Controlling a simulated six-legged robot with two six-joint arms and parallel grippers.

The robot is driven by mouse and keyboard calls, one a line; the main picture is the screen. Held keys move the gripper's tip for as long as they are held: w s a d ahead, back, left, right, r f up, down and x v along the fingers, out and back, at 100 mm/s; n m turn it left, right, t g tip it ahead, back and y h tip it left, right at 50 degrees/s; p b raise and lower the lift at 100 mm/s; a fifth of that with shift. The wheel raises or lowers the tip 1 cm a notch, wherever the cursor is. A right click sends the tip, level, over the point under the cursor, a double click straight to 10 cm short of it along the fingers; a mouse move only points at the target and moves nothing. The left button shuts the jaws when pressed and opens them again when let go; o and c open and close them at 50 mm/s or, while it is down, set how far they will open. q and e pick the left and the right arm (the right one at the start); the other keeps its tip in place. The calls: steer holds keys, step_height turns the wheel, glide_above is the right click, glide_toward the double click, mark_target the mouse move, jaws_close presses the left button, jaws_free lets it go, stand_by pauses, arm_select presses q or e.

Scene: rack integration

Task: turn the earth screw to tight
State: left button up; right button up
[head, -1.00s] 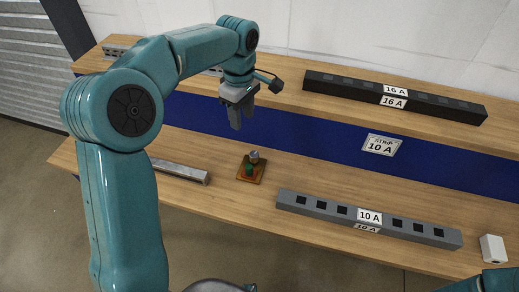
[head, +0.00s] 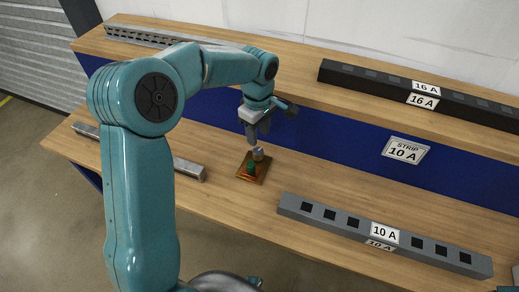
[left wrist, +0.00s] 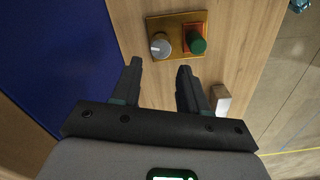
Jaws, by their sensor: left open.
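A small brass-coloured plate (head: 243,175) lies on the lower wooden shelf and carries a grey round knob (head: 258,154) and a green button (head: 251,169) on a red square. In the left wrist view the knob (left wrist: 159,46) has a white mark pointing roughly left, beside the green button (left wrist: 196,43). No label shows which is the earth screw; the knob looks screw-like. My left gripper (head: 252,139) is open and empty, just above the knob. In the left wrist view its fingertips (left wrist: 159,67) sit either side of the knob's line, short of it. My right gripper is not in view.
A grey metal rail (head: 190,169) lies left of the plate. A grey 10 A strip (head: 340,222) lies to the right. A black 16 A strip (head: 385,85) and a slotted rail (head: 150,37) are on the upper shelf. A blue panel (head: 330,141) rises behind the plate.

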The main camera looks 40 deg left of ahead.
mark_target(258, 150)
arm_select(q)
step_height(258, 150, down, 8)
steer(key=shift+s+r, duration=0.1)
steer(key=shift+s, duration=0.05)
steer(key=c, duration=0.8)
